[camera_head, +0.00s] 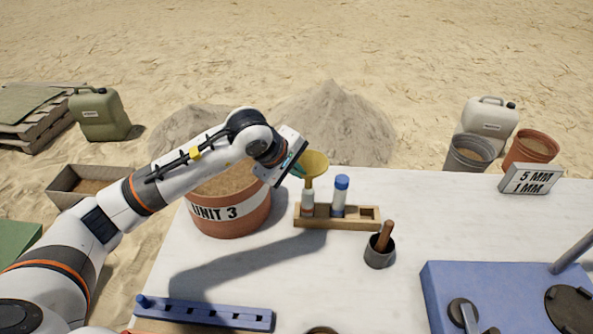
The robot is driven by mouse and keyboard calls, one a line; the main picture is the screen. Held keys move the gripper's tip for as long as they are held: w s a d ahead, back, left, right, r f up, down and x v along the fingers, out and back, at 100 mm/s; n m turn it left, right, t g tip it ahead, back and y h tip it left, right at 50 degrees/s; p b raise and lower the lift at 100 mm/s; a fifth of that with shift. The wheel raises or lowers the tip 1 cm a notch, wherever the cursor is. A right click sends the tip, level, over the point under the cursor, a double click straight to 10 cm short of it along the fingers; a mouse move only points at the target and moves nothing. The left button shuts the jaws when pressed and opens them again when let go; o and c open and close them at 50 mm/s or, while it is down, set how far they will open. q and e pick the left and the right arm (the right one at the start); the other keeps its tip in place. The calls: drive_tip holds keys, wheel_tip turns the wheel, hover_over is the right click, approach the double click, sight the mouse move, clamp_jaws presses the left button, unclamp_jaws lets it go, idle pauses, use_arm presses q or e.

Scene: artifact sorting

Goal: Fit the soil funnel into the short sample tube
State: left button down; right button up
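The yellow soil funnel (315,164) is upright over the left end of a wooden rack (350,224). Its spout points down at the short sample tube (308,209), which stands in the rack. The spout meets the tube's top in the picture; I cannot tell how deep it sits. My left gripper (298,168) comes from the left and appears shut on the funnel's left rim, its fingertips partly hidden. A taller tube with a blue cap (340,190) stands in the rack just to the right. My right gripper is not in view.
A terracotta pot labelled UNIT 3 (230,211) stands left of the rack, under my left arm. A dark cup with a wooden-handled tool (380,252) is in front right. A blue slotted rack (204,314) and blue case (500,290) lie nearer. The white tabletop's right middle (450,215) is clear.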

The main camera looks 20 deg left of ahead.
use_arm(q)
drive_tip(key=shift+f+b, duration=0.1)
drive_tip(key=shift+b, duration=0.35)
idle(0.9)
drive_tip(key=shift+f, duration=0.1)
drive_tip(key=shift+f+b, duration=0.3)
drive_tip(key=shift+b, duration=0.15)
drive_tip(key=shift+f+b, duration=1.95)
drive_tip(key=shift+f, duration=0.05)
drive_tip(key=c, duration=1.6)
unclamp_jaws()
drive_tip(key=shift+r, duration=0.1)
drive_tip(key=shift+r, duration=0.1)
drive_tip(key=v, duration=1.2)
